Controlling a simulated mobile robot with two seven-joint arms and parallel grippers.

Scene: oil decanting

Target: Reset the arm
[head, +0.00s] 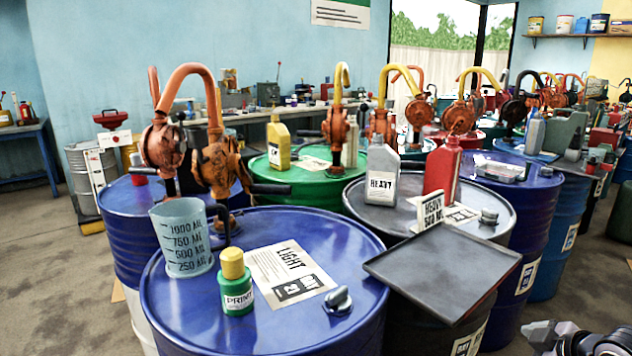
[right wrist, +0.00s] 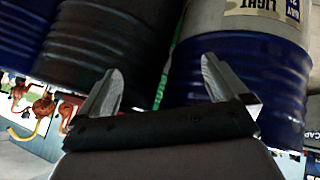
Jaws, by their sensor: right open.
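My right gripper (right wrist: 160,66) is open in the right wrist view, with nothing between its two fingers. Blue drum sides lie beyond it, and the view is tilted. In the head view part of my right arm shows at the bottom right corner, apart from the drums and the tray; its fingertips cannot be made out there. My left gripper is not in view.
The front blue drum (head: 240,310) carries a measuring jug (head: 182,238), a green bottle with yellow cap (head: 236,283) and a LIGHT label (head: 290,270). A dark empty tray (head: 445,270) is to its right. More drums with pumps stand behind.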

